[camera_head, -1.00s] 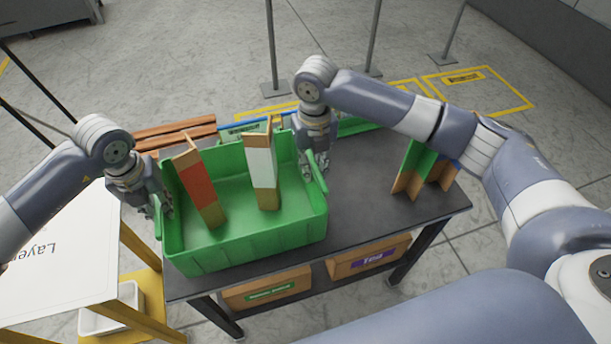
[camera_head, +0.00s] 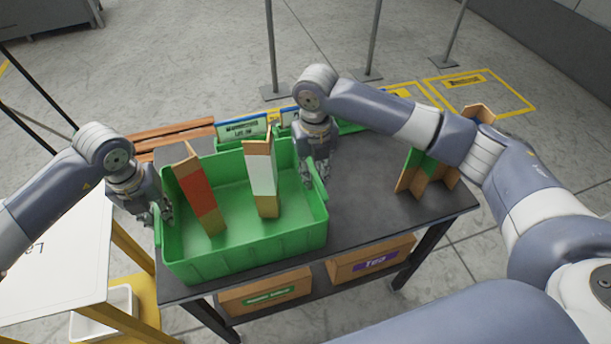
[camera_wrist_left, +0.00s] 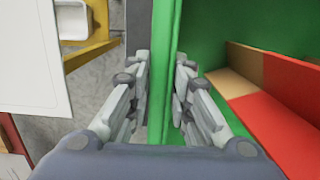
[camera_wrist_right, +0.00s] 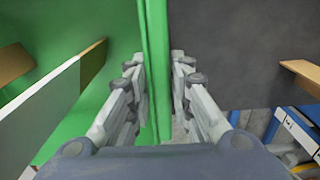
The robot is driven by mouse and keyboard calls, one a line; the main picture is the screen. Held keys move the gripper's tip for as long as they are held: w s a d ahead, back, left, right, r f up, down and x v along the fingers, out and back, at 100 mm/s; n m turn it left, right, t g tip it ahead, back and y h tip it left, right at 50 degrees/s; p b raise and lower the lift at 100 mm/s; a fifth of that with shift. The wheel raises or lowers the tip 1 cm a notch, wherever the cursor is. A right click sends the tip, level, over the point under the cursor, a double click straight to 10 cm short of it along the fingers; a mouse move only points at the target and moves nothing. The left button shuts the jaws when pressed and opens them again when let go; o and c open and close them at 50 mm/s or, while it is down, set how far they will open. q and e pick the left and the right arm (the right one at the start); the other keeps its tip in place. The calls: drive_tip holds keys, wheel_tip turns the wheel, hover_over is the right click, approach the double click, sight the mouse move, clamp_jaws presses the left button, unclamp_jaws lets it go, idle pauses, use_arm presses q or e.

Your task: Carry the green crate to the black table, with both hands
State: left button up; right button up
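The green crate (camera_head: 250,238) is upright over the left part of the black table (camera_head: 365,190). I cannot tell whether its bottom touches the tabletop. A red-faced cardboard piece (camera_head: 197,192) and a white-faced one (camera_head: 262,175) stand tilted inside it. My left gripper (camera_head: 163,212) is shut on the crate's left wall, which shows between its fingers in the left wrist view (camera_wrist_left: 162,85). My right gripper (camera_head: 318,172) is shut on the crate's right wall, between the fingers in the right wrist view (camera_wrist_right: 155,70).
Cardboard dividers (camera_head: 430,170) stand on the table's right part. Bare tabletop lies between them and the crate. A green bin with labels (camera_head: 245,131) is behind the crate. A white-topped table (camera_head: 50,260) is at left. Boxes (camera_head: 372,260) sit on the lower shelf.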

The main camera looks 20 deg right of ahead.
use_arm(q)
drive_tip(key=shift+o, duration=1.1)
use_arm(e)
drive_tip(key=shift+o, duration=1.1)
use_arm(q)
drive_tip(key=shift+r, duration=0.15)
use_arm(e)
drive_tip(key=shift+r, duration=0.4)
use_arm(q)
wheel_tip(320, 180, up, 12)
drive_tip(key=s, duration=0.1)
drive_tip(key=shift+s, duration=0.25)
use_arm(e)
wheel_tip(320, 180, up, 11)
drive_tip(key=shift+r, duration=0.15)
use_arm(q)
drive_tip(key=shift+f, duration=0.2)
